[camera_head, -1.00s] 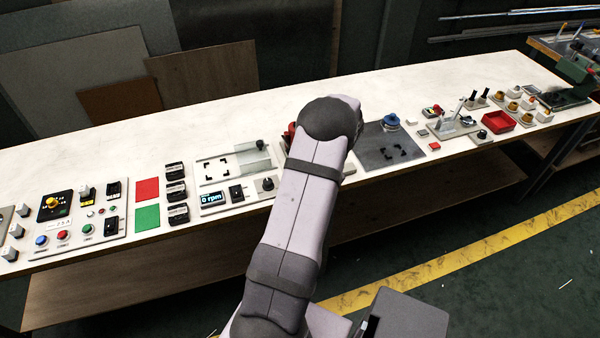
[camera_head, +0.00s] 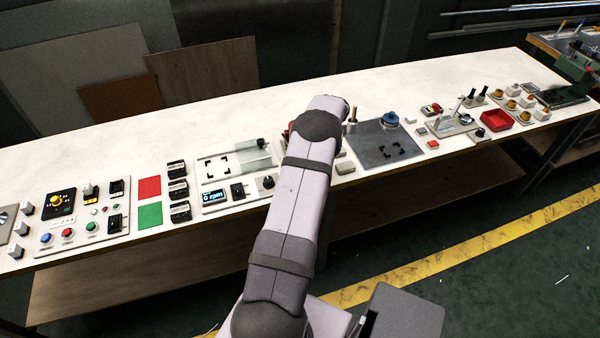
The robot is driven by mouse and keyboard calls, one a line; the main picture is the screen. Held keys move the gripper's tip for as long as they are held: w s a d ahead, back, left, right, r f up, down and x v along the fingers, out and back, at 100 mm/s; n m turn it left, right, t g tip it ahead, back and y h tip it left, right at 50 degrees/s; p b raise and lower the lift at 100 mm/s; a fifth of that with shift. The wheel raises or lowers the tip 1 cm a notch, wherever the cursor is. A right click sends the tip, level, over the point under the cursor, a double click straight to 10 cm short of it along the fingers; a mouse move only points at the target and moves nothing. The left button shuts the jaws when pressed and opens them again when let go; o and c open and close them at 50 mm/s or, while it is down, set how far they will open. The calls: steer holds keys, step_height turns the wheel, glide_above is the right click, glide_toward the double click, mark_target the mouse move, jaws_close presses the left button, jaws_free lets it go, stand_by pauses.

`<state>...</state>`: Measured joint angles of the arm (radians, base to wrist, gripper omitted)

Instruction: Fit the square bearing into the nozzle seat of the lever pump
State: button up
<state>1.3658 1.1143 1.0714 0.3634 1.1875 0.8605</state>
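My arm stretches over the bench in the head view, and its own links hide my gripper. I cannot tell whether it holds anything. A small grey unit with an upright lever (camera_head: 457,113) stands right of the middle; it may be the lever pump, but its nozzle seat is too small to make out. I cannot pick out the square bearing for sure. A small pale block (camera_head: 345,167) lies just right of my arm, and a small metal post (camera_head: 351,126) stands behind it.
A dark plate (camera_head: 370,150) with corner marks bears a blue round part (camera_head: 391,118). Control panels (camera_head: 82,237), red (camera_head: 149,187) and green (camera_head: 150,215) squares and a rpm display (camera_head: 215,197) lie left. The back of the bench is clear.

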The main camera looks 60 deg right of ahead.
steer(key=shift+w+d+r+p, duration=0.15)
steer(key=shift+w+r+p, duration=0.05)
steer(key=shift+p, duration=0.25)
steer(key=shift+f, duration=0.1)
steer(key=shift+d+f, duration=0.1)
steer(key=shift+f, duration=0.15)
steer(key=shift+f, duration=0.1)
steer(key=o, duration=1.2)
steer(key=b+v, duration=0.3)
steer(key=v, duration=0.9)
steer(key=shift+w+b, duration=0.15)
steer(key=shift+b, duration=0.25)
